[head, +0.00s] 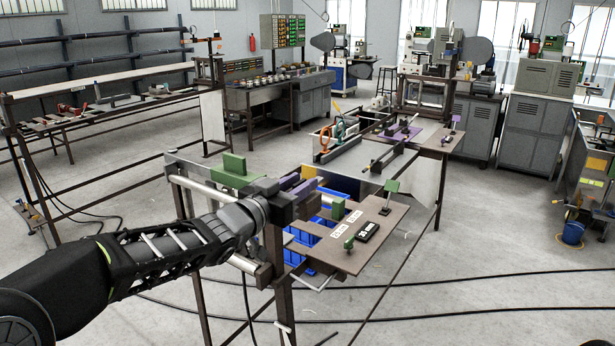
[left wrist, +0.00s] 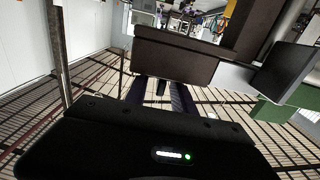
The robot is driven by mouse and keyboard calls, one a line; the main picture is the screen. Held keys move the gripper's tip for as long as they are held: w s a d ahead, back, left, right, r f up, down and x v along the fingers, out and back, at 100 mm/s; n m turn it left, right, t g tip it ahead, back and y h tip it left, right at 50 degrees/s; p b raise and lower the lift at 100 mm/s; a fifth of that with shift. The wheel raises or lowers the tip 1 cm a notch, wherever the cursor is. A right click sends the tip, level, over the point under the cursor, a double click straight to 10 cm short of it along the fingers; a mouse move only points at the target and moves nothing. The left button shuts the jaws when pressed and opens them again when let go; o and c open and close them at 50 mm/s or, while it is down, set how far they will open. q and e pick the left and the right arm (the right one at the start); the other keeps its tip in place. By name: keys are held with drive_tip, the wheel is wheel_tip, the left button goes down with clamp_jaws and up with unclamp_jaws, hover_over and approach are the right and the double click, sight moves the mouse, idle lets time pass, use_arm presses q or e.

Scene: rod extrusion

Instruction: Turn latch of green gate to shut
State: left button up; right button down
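Green parts show on the bench in the head view: a block with an upright plate (head: 234,172) on the rail left of my gripper, a small block (head: 338,208), a flat-topped handle (head: 391,187) and a small knob (head: 349,244) on the brown board. I cannot tell which is the gate's latch. My left gripper (head: 285,200) is at the frame's near end, right of the plated green block. In the left wrist view, its two dark fingers (left wrist: 160,92) run toward a dark brown block (left wrist: 174,57) that hides their tips. A green part (left wrist: 272,111) is at the right there. My right gripper is out of view.
The brown board (head: 375,255) carries white labels and a black plate. Blue bins (head: 300,238) sit beneath the frame. An orange ring and a green ring (head: 339,132) stand farther along the bench. Black cables cross the floor; open floor lies to the right.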

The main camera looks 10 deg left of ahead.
sight(305, 180)
use_arm(q)
drive_tip(key=shift+x, duration=1.6)
drive_tip(key=shift+c, duration=0.3)
clamp_jaws()
